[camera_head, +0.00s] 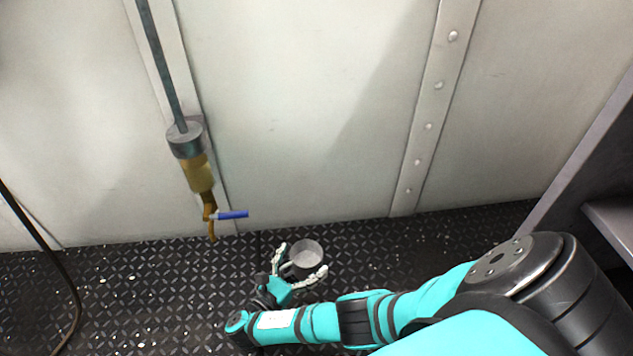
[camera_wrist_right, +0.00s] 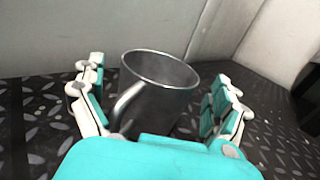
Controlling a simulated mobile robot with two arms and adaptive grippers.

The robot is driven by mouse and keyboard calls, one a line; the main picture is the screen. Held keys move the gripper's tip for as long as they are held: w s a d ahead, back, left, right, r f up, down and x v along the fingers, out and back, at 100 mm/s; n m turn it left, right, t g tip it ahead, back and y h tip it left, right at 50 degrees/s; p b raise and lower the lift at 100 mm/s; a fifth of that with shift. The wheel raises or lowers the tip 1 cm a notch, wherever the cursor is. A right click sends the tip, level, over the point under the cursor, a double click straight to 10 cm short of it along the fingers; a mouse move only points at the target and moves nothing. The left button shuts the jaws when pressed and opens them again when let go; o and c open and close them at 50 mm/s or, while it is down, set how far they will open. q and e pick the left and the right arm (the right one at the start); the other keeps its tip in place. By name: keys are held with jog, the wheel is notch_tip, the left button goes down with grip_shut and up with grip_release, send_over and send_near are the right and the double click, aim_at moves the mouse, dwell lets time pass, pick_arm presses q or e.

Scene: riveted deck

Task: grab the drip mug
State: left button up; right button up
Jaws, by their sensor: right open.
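The drip mug (camera_head: 307,254) is a grey metal cup standing upright on the dark deck near the wall. In the right wrist view the mug (camera_wrist_right: 165,82) is between the open fingers, its handle pointing towards the palm and left. My right gripper (camera_head: 302,259) is open around the mug, one finger on each side. In the wrist view a gap shows at the right finger; whether the left finger touches the handle I cannot tell. The mug's lower part is hidden behind the palm. A tap (camera_head: 203,190) with a blue lever (camera_head: 233,214) is on the wall, up and left of the mug. My left gripper is not in view.
A white riveted wall (camera_head: 310,110) rises just behind the mug. A dark hose (camera_head: 62,270) hangs at the left. A grey shelf-like structure (camera_head: 600,150) stands at the right.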

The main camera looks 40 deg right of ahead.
jog(key=c, duration=1.3)
jog(key=shift+r, duration=0.1)
